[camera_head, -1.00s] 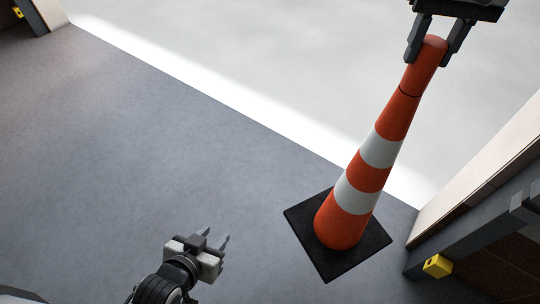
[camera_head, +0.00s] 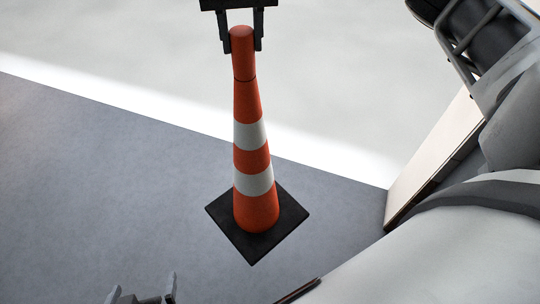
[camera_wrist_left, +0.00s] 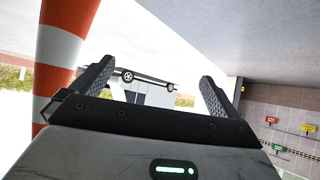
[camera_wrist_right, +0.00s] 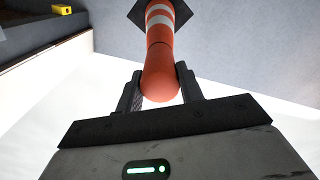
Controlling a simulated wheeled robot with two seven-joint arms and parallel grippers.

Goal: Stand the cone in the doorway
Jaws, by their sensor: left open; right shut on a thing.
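The orange cone (camera_head: 252,157) with white bands and a black square base (camera_head: 275,232) is near upright in the head view. My right gripper (camera_head: 243,38) is shut on its top; the right wrist view shows the fingers on either side of the orange tip (camera_wrist_right: 160,85). I cannot tell whether the base touches the floor. The base appears on the grey-floor side of the bright doorway strip (camera_head: 312,152). My left gripper (camera_head: 143,292) is open and empty at the bottom edge, left of the cone. The left wrist view shows the cone (camera_wrist_left: 62,50) beside its fingers.
A pale doorway side panel (camera_head: 425,155) stands at the right, partly hidden by my arm. A yellow block (camera_wrist_right: 62,10) shows in the right wrist view. Grey floor (camera_head: 100,190) left of the cone is clear. A vehicle (camera_wrist_left: 140,75) is outside in the left wrist view.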

